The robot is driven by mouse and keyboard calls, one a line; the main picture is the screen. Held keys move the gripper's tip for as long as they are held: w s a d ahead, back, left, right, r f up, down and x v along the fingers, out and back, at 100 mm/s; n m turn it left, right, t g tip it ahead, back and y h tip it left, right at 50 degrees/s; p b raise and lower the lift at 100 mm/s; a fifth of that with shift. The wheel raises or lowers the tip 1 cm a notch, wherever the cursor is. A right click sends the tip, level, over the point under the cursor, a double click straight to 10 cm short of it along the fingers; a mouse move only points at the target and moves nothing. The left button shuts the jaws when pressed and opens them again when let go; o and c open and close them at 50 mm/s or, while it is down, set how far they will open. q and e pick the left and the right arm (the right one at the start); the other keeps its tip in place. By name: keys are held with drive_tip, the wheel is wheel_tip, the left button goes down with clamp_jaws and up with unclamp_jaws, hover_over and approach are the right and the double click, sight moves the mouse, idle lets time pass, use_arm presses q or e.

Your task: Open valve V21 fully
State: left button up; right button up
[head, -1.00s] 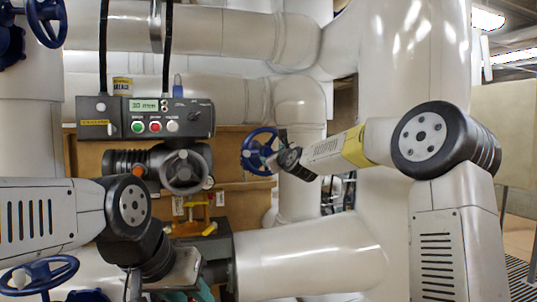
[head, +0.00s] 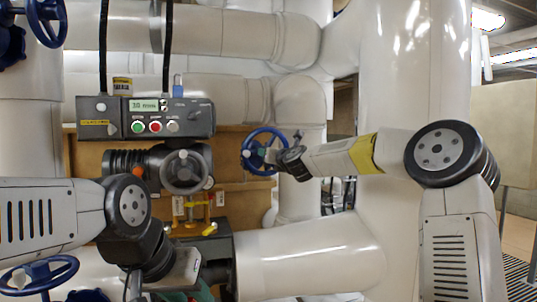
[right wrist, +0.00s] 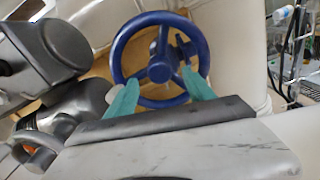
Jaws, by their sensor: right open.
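A blue handwheel (head: 253,167) is on the pipework in the middle of the head view; it also shows in the right wrist view (right wrist: 122,46). I cannot read a V21 label on any valve. My right gripper (right wrist: 160,80) is open, its two teal fingers spread in front of the lower part of this wheel. I cannot tell whether they touch the rim. In the head view my right gripper (head: 270,155) is beside the wheel, its fingers partly hidden. My left gripper (head: 187,296) is at the bottom edge, mostly cut off.
A grey control box (head: 186,117) with a lit display and buttons hangs left of the wheel. Below it is a grey handwheel (head: 184,172) on an actuator. Other blue handwheels are at the top left (head: 47,22) and bottom left (head: 40,275). Large white pipes (head: 300,262) crowd the space.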

drive_tip(key=x, duration=0.5)
drive_tip(key=shift+s, duration=0.1)
drive_tip(key=shift+d+r, duration=0.1)
drive_tip(key=shift+r, duration=0.2)
